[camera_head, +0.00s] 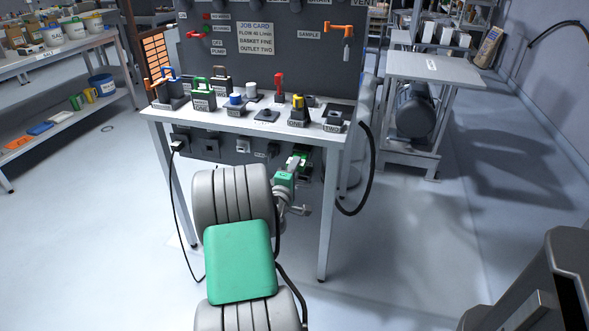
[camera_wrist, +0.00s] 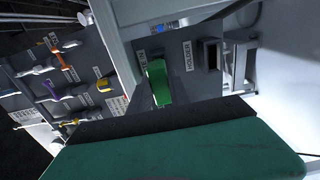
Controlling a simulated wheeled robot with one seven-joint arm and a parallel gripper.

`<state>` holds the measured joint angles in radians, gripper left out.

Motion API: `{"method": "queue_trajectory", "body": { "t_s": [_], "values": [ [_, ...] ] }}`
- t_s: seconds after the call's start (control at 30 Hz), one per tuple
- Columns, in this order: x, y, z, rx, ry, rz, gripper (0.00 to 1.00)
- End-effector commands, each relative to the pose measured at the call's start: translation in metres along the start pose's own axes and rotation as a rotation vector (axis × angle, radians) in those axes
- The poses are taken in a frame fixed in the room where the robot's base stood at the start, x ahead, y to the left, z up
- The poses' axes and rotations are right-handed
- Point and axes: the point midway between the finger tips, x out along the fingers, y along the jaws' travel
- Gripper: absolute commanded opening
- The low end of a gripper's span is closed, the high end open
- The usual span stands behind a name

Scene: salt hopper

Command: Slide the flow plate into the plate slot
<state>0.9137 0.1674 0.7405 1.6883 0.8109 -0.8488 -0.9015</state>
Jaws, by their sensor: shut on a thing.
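The flow plate shows as a bright green piece (camera_wrist: 158,82) in the middle of the wrist view. It lies just beyond my wrist's dark edge, against a grey panel.
A dark opening (camera_wrist: 210,56) beside a HOLDER label lies right of the plate. Above my gripper is the white table (camera_head: 335,127) with several handled blocks, including a green one (camera_head: 202,94). The table's front leg (camera_head: 323,225) stands right of my arm.

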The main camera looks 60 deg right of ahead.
Motion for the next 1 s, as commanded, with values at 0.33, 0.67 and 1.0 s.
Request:
{"method": "queue_trajectory", "body": {
  "t_s": [0.33,0.67,1.0],
  "values": [
    [0.007,0.001,0.0,0.0,0.0,0.001,0.0],
    [0.014,0.001,0.0,0.0,0.0,0.001,0.0],
    [0.021,0.001,0.0,0.0,0.0,0.001,0.0]
  ]
}}
